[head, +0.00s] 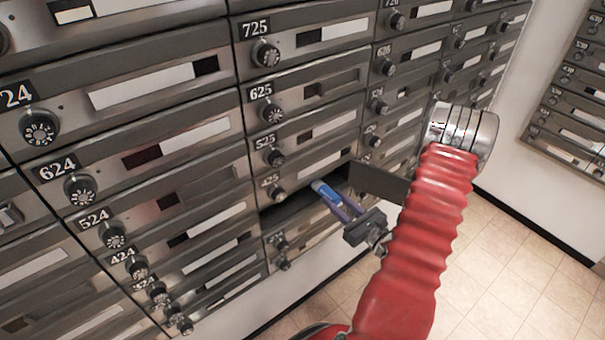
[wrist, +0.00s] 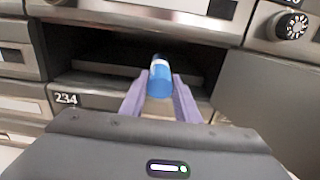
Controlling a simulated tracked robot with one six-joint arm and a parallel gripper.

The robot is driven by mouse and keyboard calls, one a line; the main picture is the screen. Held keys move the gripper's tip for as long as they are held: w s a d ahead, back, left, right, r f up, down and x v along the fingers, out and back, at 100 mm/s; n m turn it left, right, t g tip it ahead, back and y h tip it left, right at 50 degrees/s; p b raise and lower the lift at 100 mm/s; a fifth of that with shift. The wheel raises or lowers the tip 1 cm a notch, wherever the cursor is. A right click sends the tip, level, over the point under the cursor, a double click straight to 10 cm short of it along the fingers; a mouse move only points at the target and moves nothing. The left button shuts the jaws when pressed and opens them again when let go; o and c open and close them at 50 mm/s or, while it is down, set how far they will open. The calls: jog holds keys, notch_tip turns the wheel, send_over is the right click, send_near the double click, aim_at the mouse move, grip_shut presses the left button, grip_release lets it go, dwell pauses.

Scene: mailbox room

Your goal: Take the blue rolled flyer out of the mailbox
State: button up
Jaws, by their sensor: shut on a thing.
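The blue rolled flyer (head: 325,190) is a small blue roll with a pale band, at the mouth of an open mailbox (head: 284,212) in the head view. In the wrist view the flyer (wrist: 160,78) points towards the dark opening of the mailbox (wrist: 105,52). My gripper (head: 343,206) is shut on the flyer, with its purple fingers on either side of it. The fingers also show in the wrist view (wrist: 160,98). The near end of the flyer is partly hidden between the fingers. I cannot tell whether its far tip is still inside the box.
The open mailbox door (head: 380,183) stands out to the right of the opening, close to my gripper; it also shows in the wrist view (wrist: 268,95). Closed mailboxes with round dials surround the opening. The tiled floor (head: 505,270) at right is clear.

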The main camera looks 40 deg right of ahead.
jog(key=s, duration=1.1)
jog(key=shift+s+d, duration=0.15)
jog(key=shift+s, duration=0.1)
dwell(0.5)
